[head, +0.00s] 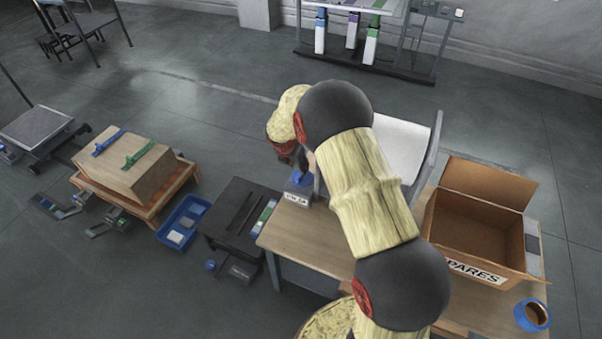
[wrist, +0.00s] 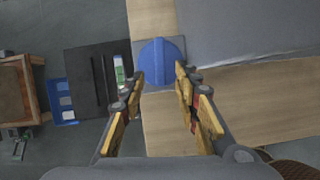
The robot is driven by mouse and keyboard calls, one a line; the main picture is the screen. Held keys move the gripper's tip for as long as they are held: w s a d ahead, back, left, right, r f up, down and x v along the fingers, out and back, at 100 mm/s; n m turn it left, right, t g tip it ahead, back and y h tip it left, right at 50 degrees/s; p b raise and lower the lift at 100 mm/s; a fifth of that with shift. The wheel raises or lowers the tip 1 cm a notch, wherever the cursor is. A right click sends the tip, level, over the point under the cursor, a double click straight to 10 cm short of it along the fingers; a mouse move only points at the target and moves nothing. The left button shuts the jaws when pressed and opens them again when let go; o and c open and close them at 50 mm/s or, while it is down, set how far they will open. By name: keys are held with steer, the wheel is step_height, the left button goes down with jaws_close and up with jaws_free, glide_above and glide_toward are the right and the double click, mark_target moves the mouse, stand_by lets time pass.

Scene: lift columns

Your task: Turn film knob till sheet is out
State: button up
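The blue film knob (head: 301,178) sits on a small grey labelled box (head: 297,196) at the far left corner of the wooden table. In the wrist view the knob (wrist: 162,62) is a round blue disc with a raised ridge across it. My gripper (wrist: 160,72) is open, its fingertips apart near the knob's left and right edges. I cannot tell whether they touch it. In the head view my gripper (head: 293,154) is just above the knob, partly hidden by my arm. A pale sheet-like surface (head: 403,145) shows behind my arm; I cannot tell whether it is the film sheet.
The table (head: 305,238) also bears an open cardboard box (head: 478,225) and a blue-rimmed roll (head: 532,315) at right.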

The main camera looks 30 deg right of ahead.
mark_target(302, 177)
steer(key=b+x, duration=0.2)
steer(key=x, duration=0.5)
steer(key=shift+f, duration=0.2)
steer(key=shift+c, duration=0.2)
steer(key=c, duration=0.8)
